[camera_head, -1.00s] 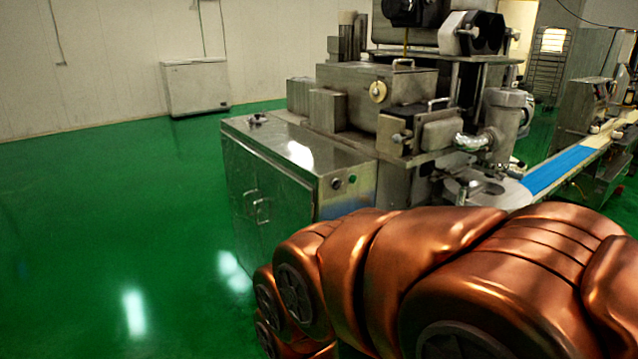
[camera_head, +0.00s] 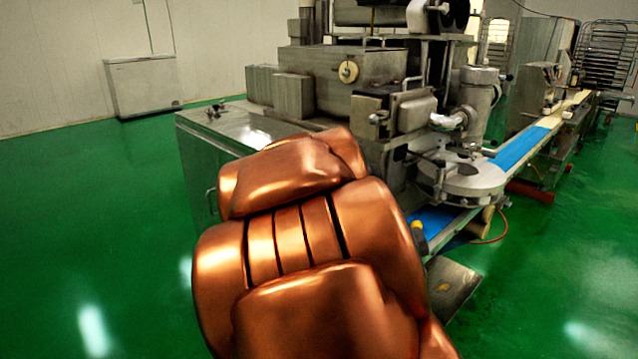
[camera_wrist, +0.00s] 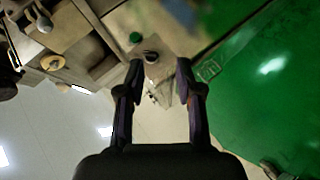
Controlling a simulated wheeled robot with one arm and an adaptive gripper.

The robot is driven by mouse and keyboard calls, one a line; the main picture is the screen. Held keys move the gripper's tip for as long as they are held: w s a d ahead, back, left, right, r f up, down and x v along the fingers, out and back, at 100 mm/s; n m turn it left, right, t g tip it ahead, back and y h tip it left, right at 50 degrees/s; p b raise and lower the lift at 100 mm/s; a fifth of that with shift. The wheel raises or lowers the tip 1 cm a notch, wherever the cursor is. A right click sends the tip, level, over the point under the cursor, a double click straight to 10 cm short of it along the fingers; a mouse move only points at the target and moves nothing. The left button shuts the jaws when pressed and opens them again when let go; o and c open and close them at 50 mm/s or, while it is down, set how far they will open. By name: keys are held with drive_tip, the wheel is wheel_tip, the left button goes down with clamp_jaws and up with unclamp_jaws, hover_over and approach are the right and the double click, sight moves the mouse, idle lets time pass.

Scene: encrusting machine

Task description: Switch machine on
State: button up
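The steel encrusting machine (camera_head: 320,85) stands at the centre of the head view. Its low cabinet (camera_head: 195,150) is at the left, and my copper arm hides the cabinet's front control face. In the wrist view, which looks tilted, the control face shows a green button (camera_wrist: 135,38) and a dark round knob (camera_wrist: 151,57). My gripper (camera_wrist: 160,67) is open, its two dark fingers apart with nothing held between them. The knob appears between the fingertips, close to the left one; I cannot tell whether they touch. My gripper is hidden in the head view.
A blue conveyor belt (camera_head: 522,148) runs off to the right from a round steel table (camera_head: 465,180). A white chest (camera_head: 143,85) stands by the back wall. Racks (camera_head: 605,55) stand far right. The green floor (camera_head: 90,210) is clear at left.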

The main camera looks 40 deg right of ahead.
drive_tip(key=w+d+r+n+t+b, duration=0.2)
drive_tip(key=w+d+r+n+t, duration=0.15)
drive_tip(key=d+n, duration=0.2)
drive_tip(key=w+d+r+n+t+b, duration=0.2)
drive_tip(key=w+d+n+t, duration=0.15)
drive_tip(key=d+n, duration=0.2)
wheel_tip(320, 180, down, 10)
drive_tip(key=n+t+y+b, duration=0.35)
drive_tip(key=n+y, duration=0.55)
drive_tip(key=n, duration=0.3)
drive_tip(key=w, duration=0.6)
drive_tip(key=shift+r, duration=0.15)
drive_tip(key=shift+c, duration=0.4)
clamp_jaws()
